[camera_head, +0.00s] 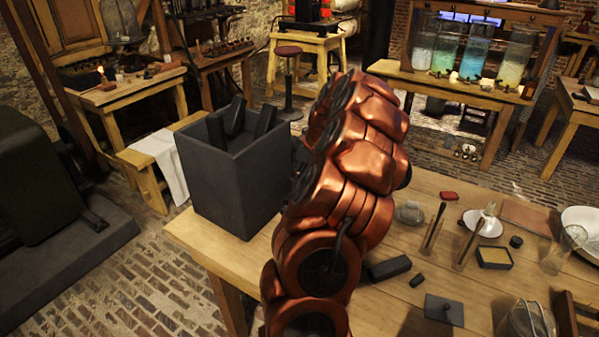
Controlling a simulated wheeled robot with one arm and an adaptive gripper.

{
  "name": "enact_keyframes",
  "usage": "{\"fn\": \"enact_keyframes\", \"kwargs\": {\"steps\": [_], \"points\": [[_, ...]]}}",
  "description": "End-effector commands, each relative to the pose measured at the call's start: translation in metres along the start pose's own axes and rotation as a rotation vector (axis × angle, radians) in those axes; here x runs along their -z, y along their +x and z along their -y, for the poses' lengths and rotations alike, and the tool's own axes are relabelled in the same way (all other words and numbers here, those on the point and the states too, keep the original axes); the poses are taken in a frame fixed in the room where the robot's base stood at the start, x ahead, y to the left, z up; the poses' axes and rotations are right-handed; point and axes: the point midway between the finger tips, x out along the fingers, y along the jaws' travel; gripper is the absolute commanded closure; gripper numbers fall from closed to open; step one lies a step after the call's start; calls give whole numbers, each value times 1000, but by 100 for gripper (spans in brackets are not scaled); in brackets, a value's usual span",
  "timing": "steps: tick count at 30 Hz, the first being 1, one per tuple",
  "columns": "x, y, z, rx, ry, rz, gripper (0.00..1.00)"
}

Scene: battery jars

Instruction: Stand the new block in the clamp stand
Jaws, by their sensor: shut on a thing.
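My copper-coloured arm rises through the middle of the view and hides what is behind it. My gripper cannot be made out; it is hidden behind the arm. A dark rectangular block (389,268) lies flat on the wooden table, just right of the arm. Several dark blocks (234,115) lean in a tall grey bin (232,185) at the table's left corner. I cannot tell which block is the new one. I cannot make out a clamp stand. A flat dark plate with a small knob (444,309) lies near the table's front.
The table (400,310) also holds a small dark piece (417,280), a glass lid (410,212), brushes, a yellow-filled box (494,257), a white bowl (580,230) and glass jars (525,322). A bench with coloured jars (475,55) stands behind. Brick floor is open on the left.

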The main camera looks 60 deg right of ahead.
Motion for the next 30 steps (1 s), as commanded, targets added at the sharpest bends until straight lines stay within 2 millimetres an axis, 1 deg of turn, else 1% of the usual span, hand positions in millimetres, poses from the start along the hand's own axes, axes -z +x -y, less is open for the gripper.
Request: {"fn": "enact_keyframes", "kwargs": {"steps": [30], "points": [[-7, 18, 0, 0, 0, 0, 100]]}}
